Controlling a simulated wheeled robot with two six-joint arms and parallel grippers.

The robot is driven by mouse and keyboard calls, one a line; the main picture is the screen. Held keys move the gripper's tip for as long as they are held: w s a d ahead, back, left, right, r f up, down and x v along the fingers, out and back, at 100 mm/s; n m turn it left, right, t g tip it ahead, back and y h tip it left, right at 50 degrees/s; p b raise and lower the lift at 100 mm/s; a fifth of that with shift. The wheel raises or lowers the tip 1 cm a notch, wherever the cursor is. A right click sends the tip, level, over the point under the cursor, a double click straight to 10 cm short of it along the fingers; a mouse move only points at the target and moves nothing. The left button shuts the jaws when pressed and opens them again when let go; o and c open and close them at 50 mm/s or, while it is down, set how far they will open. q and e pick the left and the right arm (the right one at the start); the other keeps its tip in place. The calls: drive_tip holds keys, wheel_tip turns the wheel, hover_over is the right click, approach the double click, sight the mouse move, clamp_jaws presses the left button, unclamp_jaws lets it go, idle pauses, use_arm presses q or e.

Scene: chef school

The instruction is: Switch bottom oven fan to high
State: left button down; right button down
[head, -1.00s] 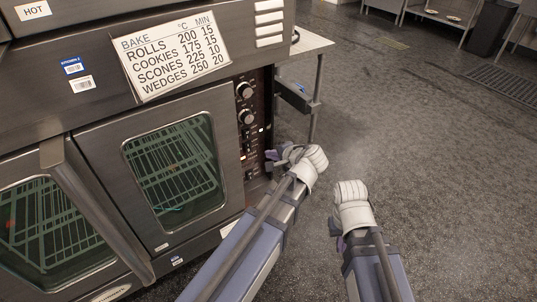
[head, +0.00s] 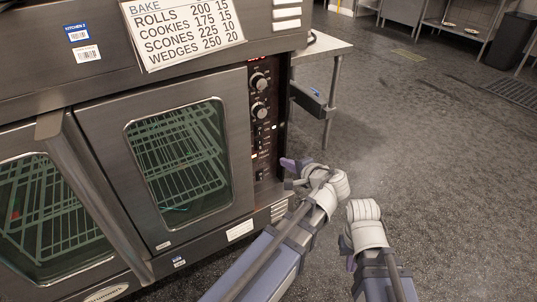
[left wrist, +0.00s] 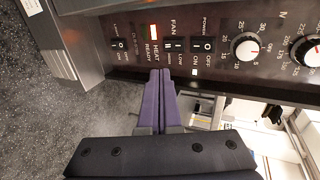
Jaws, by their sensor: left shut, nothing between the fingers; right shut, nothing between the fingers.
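The bottom oven's dark control panel (head: 266,120) runs down the right side of its glass door. Contact cannot be told. In the head view my left gripper (head: 285,163) is beside the panel's lower part. My right gripper (head: 347,254) is lower right, away from the oven, its fingertips mostly hidden.
Two round knobs (head: 259,82) sit higher on the panel. Another rocker switch (left wrist: 118,45) is left of the heat light in the wrist view. The oven door (head: 180,170) is closed, with a long handle (head: 95,195). A metal table (head: 325,48) stands behind. Floor at right is clear.

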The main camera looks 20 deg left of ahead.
use_arm(q)
drive_tip(key=b, duration=0.4)
approach(261, 149)
wheel_tip(261, 149, down, 3)
drive_tip(key=w+a, duration=0.2)
drive_tip(key=shift+w+a+r, duration=0.1)
drive_tip(key=shift+w+a, duration=0.3)
drive_tip(key=shift+a, duration=0.3)
drive_tip(key=shift+w+a+r, duration=0.1)
drive_tip(key=shift+w+a, duration=0.35)
drive_tip(key=shift+a, duration=0.25)
drive_tip(key=shift+w+a+f+b, duration=0.1)
drive_tip(key=shift+a+b, duration=0.05)
drive_tip(key=shift+b, duration=0.15)
